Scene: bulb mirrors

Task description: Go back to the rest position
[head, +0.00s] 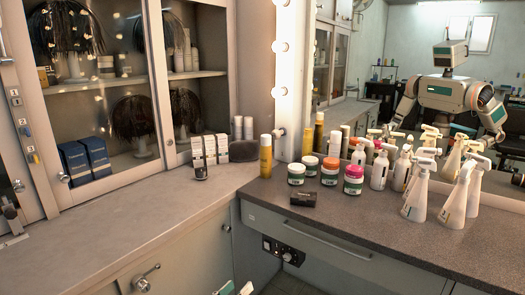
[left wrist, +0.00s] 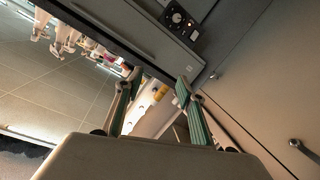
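My left gripper (head: 236,288) shows only by its two fingertips at the bottom edge of the head view, below the counter and in front of the cabinets. In the left wrist view its two green-padded fingers (left wrist: 159,80) stand apart, with nothing held between them. The gripper is open and empty. My right gripper is not directly in view.
The dark counter (head: 400,245) holds jars (head: 329,172), white spray bottles (head: 460,200) and a black object (head: 303,199). A pale counter (head: 110,215) adjoins it on the left, with blue boxes (head: 85,160) behind glass. A mirror (head: 400,90) reflects me.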

